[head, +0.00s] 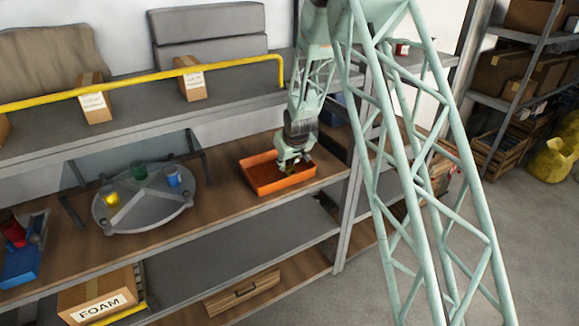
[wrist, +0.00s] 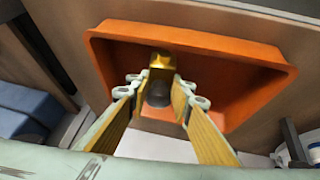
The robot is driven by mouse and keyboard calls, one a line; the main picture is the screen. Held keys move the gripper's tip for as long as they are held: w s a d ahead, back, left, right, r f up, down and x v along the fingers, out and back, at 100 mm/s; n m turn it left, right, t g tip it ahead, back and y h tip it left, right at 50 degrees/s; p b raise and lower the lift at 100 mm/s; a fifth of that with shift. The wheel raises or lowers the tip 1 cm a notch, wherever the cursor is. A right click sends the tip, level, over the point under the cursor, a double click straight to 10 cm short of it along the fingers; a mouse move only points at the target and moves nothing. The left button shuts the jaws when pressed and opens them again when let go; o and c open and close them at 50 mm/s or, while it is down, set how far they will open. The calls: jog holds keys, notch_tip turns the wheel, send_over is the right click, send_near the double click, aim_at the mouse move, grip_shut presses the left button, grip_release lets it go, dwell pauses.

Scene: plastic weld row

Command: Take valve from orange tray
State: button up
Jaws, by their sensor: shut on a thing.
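The orange tray (head: 262,188) stands on the wooden shelf, right of the round grey turntable. In the wrist view the tray (wrist: 240,48) fills the upper middle. The valve (wrist: 160,64), with a brass-gold top and a dark lower part, is between the fingertips of my gripper (wrist: 158,90). My gripper is shut on it, with the tray behind it. In the head view my gripper (head: 289,163) reaches down into the tray and mostly hides the valve. I cannot tell whether the valve touches the tray floor.
The turntable (head: 150,215) left of the tray carries a yellow, a green and a blue cup-like item. A yellow rail (head: 150,78) runs along the shelf above. A dark-framed clear panel stands behind the turntable. A shelf post is close on the tray's right.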

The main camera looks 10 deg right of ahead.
jog(key=s+a+r, duration=0.1)
jog(key=s+a, duration=0.1)
jog(key=s+a+r+p, duration=0.1)
jog(key=s+a+r, duration=0.1)
jog(key=s, duration=0.1)
jog(key=s+a+r+p, duration=0.1)
jog(key=s+a+r, duration=0.1)
jog(key=s, duration=0.1)
jog(key=shift+s+a+r, duration=0.1)
jog(key=shift+r, duration=0.1)
jog(key=shift+a, duration=0.1)
dwell(0.8)
